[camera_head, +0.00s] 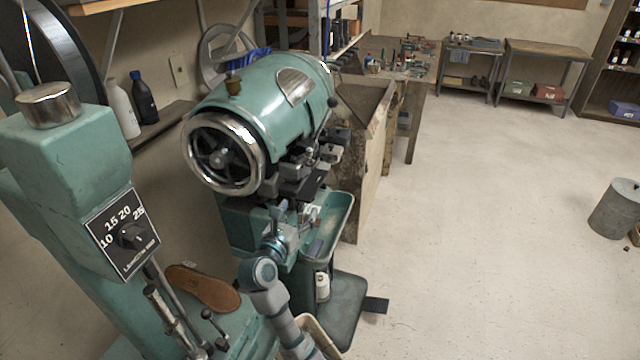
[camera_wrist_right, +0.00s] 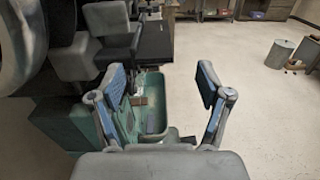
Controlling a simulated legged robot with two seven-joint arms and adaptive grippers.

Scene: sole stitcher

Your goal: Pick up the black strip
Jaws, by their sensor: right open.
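A small dark strip (camera_head: 316,248) lies in the green tray (camera_head: 341,222) on the side of the green stitching machine (camera_head: 262,105). In the right wrist view the dark strip (camera_wrist_right: 151,121) shows on the tray floor, between my fingers in the picture. My right gripper (camera_head: 294,215) is beside the machine, near the tray's left side. In the right wrist view my right gripper (camera_wrist_right: 161,84) is open, with nothing between its pads, and looks over the tray (camera_wrist_right: 153,85). The strip and gripper appear apart. My left gripper is not in view.
The machine's chrome handwheel (camera_head: 222,153) and dark metal parts stand close above my right gripper. A green machine with a dial (camera_head: 130,236) and a brown sole (camera_head: 203,288) is at left. A black pedal (camera_head: 376,305) is low. Floor at right is mostly clear.

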